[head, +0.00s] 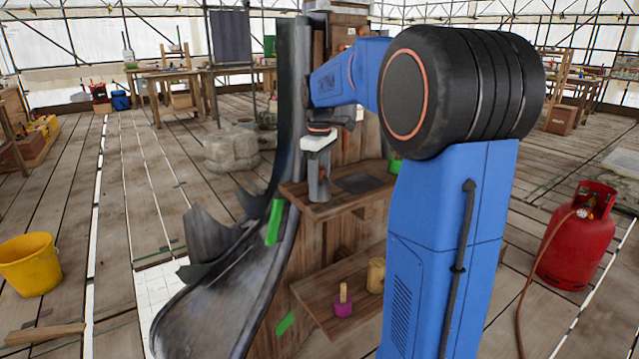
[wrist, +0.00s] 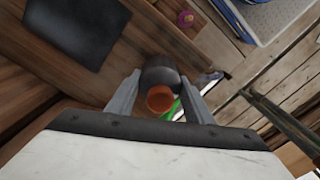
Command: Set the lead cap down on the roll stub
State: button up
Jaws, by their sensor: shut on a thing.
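My gripper (head: 318,188) points down at the front left edge of the upper wooden shelf. In the wrist view its two fingers (wrist: 160,98) are shut on a dark grey rounded piece with an orange-brown round end, which I take for the lead cap (wrist: 160,76). In the head view the fingers mostly cover this piece. I cannot tell whether it touches the shelf or hangs just above it. I cannot make out the roll stub in either view; it may be hidden by the cap or my arm.
The upper shelf (head: 345,203) carries a flat dark sheet (head: 362,183) to the right of my gripper. A lower shelf holds a purple-based tool (head: 343,308) and a wooden mallet (head: 376,276). A tall curved dark sheet (head: 290,110) rises close on the left. A red gas bottle (head: 582,240) stands right.

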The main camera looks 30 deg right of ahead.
jog(key=o, duration=1.3)
jog(key=shift+f, duration=0.1)
notch_tip(320, 180, up, 12)
jog(key=shift+r, duration=0.15)
jog(key=s+a+f+m+t, duration=0.1)
jog(key=s+a+f, duration=0.4)
jog(key=s, duration=0.5)
jog(key=s+a+f+m+t, duration=0.2)
jog(key=s+a+f, duration=0.3)
jog(key=s+f, duration=0.4)
jog(key=s+a+f+m+t, duration=0.1)
jog(key=s+a+f+m, duration=0.2)
jog(key=s, duration=0.8)
jog(key=shift+s+a+f+t, duration=0.1)
jog(key=shift+a+f+t, duration=0.05)
jog(key=shift+a+f, duration=0.4)
jog(key=shift+a+f+t, duration=0.1)
jog(key=shift+a+f, duration=0.25)
jog(key=shift+f, duration=0.4)
jog(key=shift+s+a+f+t, duration=0.1)
jog(key=shift+a+f+t, duration=0.05)
jog(key=shift+a+f, duration=0.4)
jog(key=shift+d, duration=0.1)
